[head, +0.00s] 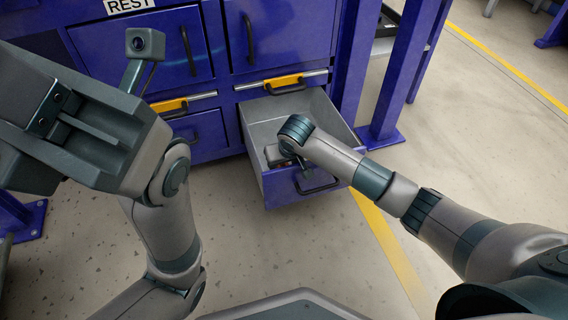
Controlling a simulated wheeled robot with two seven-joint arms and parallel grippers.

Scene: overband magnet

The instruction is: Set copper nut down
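No copper nut shows clearly; a small brownish patch inside the open drawer, beside my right gripper, is too small to identify. The open grey drawer (262,115) with a blue front sticks out of the blue cabinet. My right arm reaches in from the right, and my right gripper (290,164) points down inside the drawer near its front wall. My own wrist hides much of the fingers and whatever is between them. My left gripper (88,125) is raised at the upper left, close to the camera and away from the drawer. Its finger opening is unclear.
The blue cabinet (285,40) has several closed doors and drawers with dark handles and yellow latches. A blue post (385,85) stands right of the open drawer. A "REST" sign (130,5) is at the top. Speckled floor (270,245) with yellow lines is clear in front.

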